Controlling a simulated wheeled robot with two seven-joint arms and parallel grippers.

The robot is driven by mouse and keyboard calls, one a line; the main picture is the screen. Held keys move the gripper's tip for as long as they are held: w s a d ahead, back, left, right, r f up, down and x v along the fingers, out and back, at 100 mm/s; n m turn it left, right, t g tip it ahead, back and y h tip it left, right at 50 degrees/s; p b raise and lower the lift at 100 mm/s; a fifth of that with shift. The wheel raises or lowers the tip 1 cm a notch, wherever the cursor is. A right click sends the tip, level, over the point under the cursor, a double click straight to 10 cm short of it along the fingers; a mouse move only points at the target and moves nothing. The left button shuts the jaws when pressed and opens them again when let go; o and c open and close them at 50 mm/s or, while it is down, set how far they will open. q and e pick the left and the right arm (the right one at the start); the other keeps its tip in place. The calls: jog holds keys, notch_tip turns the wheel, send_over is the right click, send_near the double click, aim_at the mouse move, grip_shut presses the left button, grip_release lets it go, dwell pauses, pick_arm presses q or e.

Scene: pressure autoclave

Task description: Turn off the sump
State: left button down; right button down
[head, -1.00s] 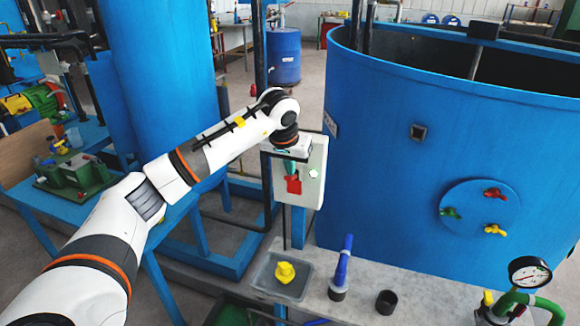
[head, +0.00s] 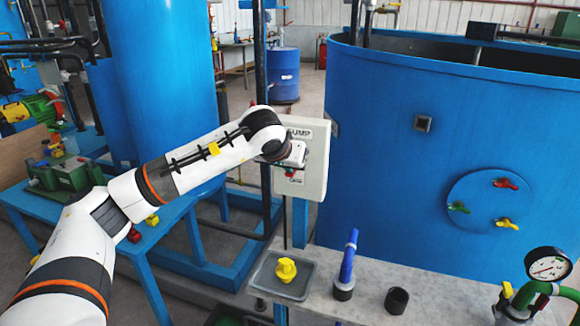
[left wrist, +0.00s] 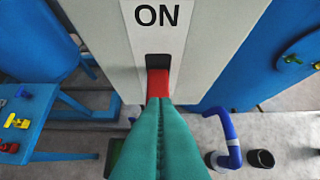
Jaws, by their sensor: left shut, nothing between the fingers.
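The sump switch box (head: 316,165) is a pale grey box on a blue post, with part of its label reading "UMP" in the head view. In the left wrist view its face (left wrist: 215,40) shows the word "ON" above a dark slot. A red lever (left wrist: 158,84) sits in that slot, with dark space above it. My left gripper (left wrist: 160,103) has teal fingers that are shut together, empty, with tips right at the lever's lower part. I cannot tell whether they touch it. In the head view my left gripper (head: 290,173) mostly covers the switch. My right gripper is not in view.
A large blue tank (head: 440,150) with coloured valves stands right of the box. Below are a grey tray (head: 262,280) with a yellow knob (head: 286,270), a blue pipe (head: 348,256) and a black cup (head: 396,300). A blue table (head: 170,222) stands at left.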

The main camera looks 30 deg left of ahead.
pick_arm(q)
jog(key=shift+w+f, duration=0.1)
jog(key=shift+f, duration=0.25)
jog(key=shift+r+p, duration=0.7)
jog(key=shift+r, duration=0.15)
jog(key=s+d+r, duration=0.2)
jog(key=s+r, duration=0.5)
jog(key=s, duration=0.4)
jog(key=shift+d, duration=0.35)
